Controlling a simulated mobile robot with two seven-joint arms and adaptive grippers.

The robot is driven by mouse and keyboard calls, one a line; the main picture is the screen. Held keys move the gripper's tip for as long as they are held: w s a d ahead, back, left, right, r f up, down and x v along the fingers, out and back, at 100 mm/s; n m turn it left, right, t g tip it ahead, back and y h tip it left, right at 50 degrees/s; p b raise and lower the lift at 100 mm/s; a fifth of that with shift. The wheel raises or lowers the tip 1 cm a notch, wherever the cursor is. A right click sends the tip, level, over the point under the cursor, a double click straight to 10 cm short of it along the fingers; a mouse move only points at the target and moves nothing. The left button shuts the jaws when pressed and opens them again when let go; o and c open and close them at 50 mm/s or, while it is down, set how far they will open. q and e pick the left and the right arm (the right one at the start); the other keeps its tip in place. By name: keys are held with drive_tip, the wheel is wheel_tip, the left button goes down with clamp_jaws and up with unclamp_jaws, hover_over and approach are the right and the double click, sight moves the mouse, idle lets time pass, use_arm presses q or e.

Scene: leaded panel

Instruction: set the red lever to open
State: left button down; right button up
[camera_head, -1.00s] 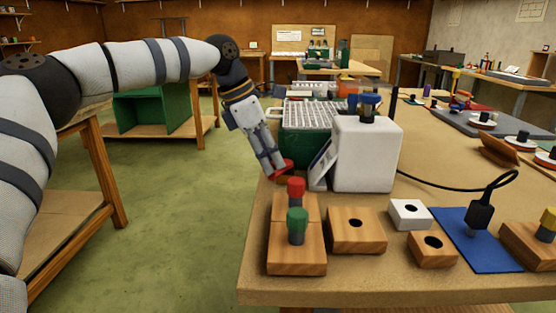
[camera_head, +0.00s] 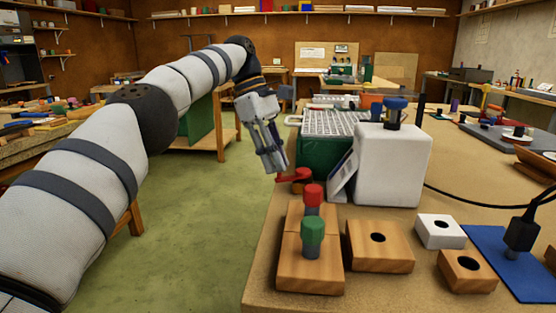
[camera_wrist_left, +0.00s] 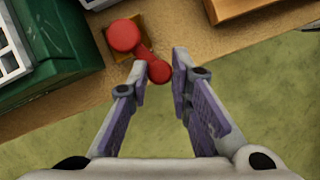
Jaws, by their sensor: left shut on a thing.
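The red lever (camera_head: 294,175) sits at the left edge of the workbench, beside the green crate-like box. In the left wrist view the lever (camera_wrist_left: 125,35) has a round red hub on a small brown base, and its arm points down and right to a rounded end. My left gripper (camera_head: 274,167) reaches down from above at the bench edge. It is shut on the lever's free end, which lies between the fingertips (camera_wrist_left: 160,68). The lever's markings cannot be made out. My right gripper is not in view.
The green box (camera_head: 318,157) with a white grid top and a white block (camera_head: 394,166) stand right of the lever. Wooden blocks with a red peg (camera_head: 313,193) and a green peg (camera_head: 312,230) stand in front. Open floor lies left of the bench.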

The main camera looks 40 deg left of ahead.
use_arm(q)
drive_tip(key=shift+a+f, duration=0.1)
drive_tip(key=shift+f, duration=0.05)
idle(0.3)
drive_tip(key=c, duration=1.5)
unclamp_jaws()
drive_tip(key=shift+o, duration=0.2)
